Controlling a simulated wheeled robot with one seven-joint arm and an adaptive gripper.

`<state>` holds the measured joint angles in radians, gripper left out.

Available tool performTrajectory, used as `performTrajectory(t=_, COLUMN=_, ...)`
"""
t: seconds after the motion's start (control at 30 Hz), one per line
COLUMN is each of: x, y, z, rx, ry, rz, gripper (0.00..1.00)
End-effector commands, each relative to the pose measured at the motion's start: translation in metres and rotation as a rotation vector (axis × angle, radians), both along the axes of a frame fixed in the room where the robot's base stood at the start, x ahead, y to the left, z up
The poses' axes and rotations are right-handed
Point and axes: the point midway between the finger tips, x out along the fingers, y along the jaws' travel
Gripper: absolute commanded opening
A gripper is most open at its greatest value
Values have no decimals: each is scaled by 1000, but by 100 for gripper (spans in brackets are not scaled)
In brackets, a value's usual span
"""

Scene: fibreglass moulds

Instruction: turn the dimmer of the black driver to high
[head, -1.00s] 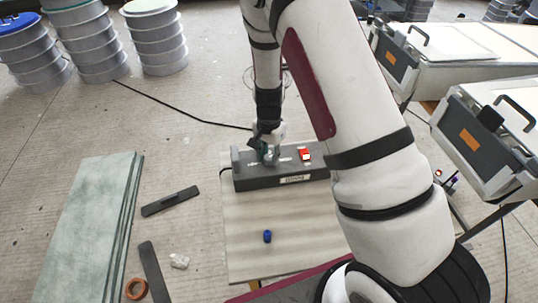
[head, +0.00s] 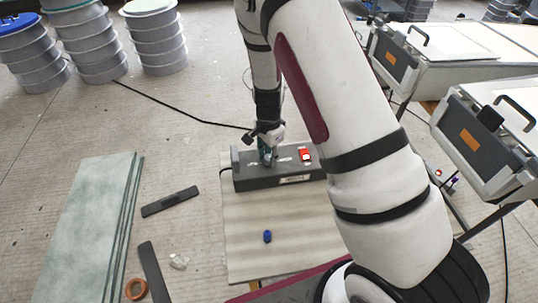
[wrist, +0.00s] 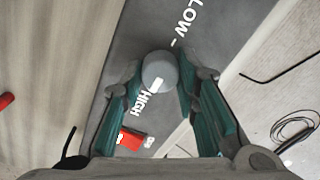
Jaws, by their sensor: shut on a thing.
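The black driver (head: 245,180) is a long dark box on a light board, with a pale label on its front. In the wrist view its dark top (wrist: 215,25) carries white LOW and HIGH lettering. The dimmer is a round grey knob (wrist: 160,66) between these words. Its white mark is on the side toward HIGH. My gripper (head: 265,157) points down onto the driver's top. Its teal-padded fingers (wrist: 160,78) are closed on the knob's two sides. A red switch (wrist: 131,139) sits beyond HIGH; it also shows in the head view (head: 305,154).
A blue cap (head: 267,236) stands on the light board (head: 245,215) in front of the driver. Dark bars (head: 170,201), an orange ring (head: 136,289) and greenish sheets (head: 85,225) lie left. Grey cases (head: 485,135) stand right. A black cable (head: 180,108) runs behind.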

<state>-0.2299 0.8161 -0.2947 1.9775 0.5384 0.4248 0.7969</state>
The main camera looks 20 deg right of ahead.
Motion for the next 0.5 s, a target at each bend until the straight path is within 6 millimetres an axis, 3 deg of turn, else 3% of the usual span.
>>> performTrajectory(t=0.07, x=1, y=1, z=0, rx=1, ry=-2, rz=-1, gripper=0)
performTrajectory(t=0.1, x=1, y=1, z=0, rx=1, ry=-2, rz=-1, gripper=33)
performTrajectory(t=0.17, x=1, y=1, z=0, rx=1, ry=-2, rz=0, gripper=46)
performTrajectory(t=0.5, x=1, y=0, z=1, rx=0, ry=-1, rz=1, gripper=49)
